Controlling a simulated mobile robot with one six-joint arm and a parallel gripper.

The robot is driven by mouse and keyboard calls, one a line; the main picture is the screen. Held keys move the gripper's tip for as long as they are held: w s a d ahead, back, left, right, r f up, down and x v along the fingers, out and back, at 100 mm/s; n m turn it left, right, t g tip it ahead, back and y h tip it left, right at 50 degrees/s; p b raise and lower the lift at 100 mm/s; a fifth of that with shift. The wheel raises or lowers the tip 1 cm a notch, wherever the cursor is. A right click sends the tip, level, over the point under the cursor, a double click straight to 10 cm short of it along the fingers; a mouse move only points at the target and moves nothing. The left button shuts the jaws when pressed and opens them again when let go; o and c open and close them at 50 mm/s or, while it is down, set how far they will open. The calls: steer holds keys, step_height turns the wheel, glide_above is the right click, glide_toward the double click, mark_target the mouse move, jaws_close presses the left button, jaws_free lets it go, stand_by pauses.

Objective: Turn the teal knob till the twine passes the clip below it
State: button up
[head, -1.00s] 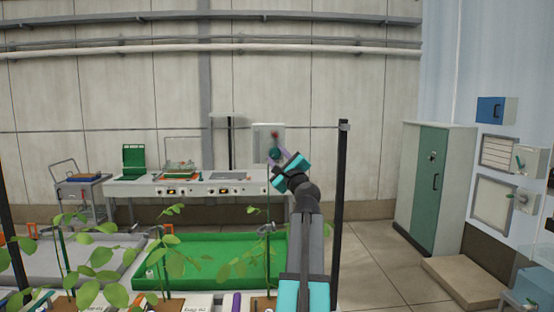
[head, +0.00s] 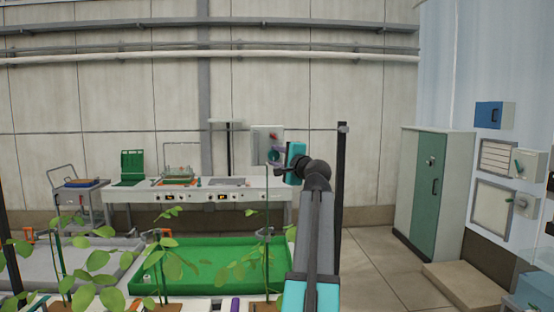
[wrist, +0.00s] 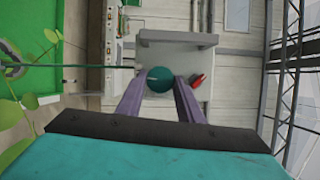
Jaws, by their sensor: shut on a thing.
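The round teal knob (wrist: 158,79) sits between the two purple fingers of my gripper (wrist: 160,84) in the wrist view, and the fingers are shut on it. In the head view the knob (head: 273,156) shows small at the tip of my gripper (head: 277,158), partly covered by it. The thin green twine (wrist: 95,66) runs from the knob to the left in the wrist view; in the head view the twine (head: 267,205) hangs straight down below the knob. I cannot make out the clip with certainty.
A pale box with a red button (head: 273,136) is behind the knob. Leafy plants (head: 100,262) and a green tray (head: 215,262) lie below and left. A dark post (head: 341,200) stands close right of my arm. A green-doored cabinet (head: 430,190) is farther right.

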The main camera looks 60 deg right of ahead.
stand_by(0.4)
steer(key=o, duration=1.1)
steer(key=shift+c, duration=0.2)
steer(key=b+v, duration=0.3)
steer(key=v, duration=1)
steer(key=shift+s+a+b, duration=0.2)
steer(key=shift+s+b, duration=0.1)
steer(key=shift+s, duration=0.05)
